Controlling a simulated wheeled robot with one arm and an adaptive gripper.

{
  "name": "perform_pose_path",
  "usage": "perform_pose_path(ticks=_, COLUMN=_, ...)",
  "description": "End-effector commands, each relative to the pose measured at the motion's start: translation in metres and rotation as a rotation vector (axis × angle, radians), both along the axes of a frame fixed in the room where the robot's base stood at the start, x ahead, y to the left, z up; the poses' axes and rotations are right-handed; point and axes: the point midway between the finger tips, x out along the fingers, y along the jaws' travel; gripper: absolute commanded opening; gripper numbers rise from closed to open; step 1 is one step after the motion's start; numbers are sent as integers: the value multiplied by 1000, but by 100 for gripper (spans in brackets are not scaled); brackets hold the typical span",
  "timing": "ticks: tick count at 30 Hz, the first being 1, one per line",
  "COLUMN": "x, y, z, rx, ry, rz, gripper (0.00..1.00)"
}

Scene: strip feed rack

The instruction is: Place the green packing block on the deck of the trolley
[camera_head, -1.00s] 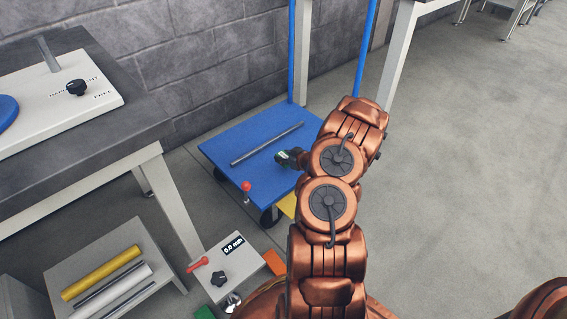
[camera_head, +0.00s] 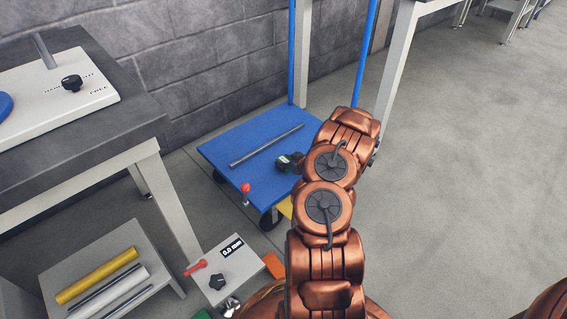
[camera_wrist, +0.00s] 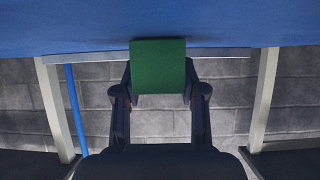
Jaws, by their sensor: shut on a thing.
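The green packing block (camera_wrist: 160,66) is between the two fingers of my gripper (camera_wrist: 160,92) in the wrist view. My gripper is shut on it. In the head view, my dark gripper (camera_head: 289,162) is at the right part of the trolley's blue deck (camera_head: 228,152); the block cannot be made out there. The blue deck also fills the top of the wrist view (camera_wrist: 60,25), with the block's upper edge overlapping it. I cannot tell whether the block touches the deck.
A grey rod (camera_head: 266,145) lies across the deck. A red-knobbed pin (camera_head: 245,187) stands at its front edge, and blue uprights (camera_head: 366,50) rise behind. A workbench (camera_head: 130,135) is at left; a low stand (camera_head: 150,288) holds yellow, white and grey bars. The right floor is clear.

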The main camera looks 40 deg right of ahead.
Motion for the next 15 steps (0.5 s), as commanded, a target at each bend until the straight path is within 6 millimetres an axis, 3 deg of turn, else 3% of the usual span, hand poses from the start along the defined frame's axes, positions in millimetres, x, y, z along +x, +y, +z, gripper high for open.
perform_pose_path(ticks=2, x=0, y=0, z=0, rx=0, ry=-1, rz=0, gripper=0)
perform_pose_path(ticks=3, x=0, y=0, z=-1, rx=-1, ry=-1, rz=-1, gripper=45)
perform_pose_path(ticks=9, x=0, y=0, z=-1, rx=0, ry=0, rz=-1, gripper=66)
perform_pose_path(ticks=15, x=0, y=0, z=-1, rx=0, ry=0, rz=0, gripper=66)
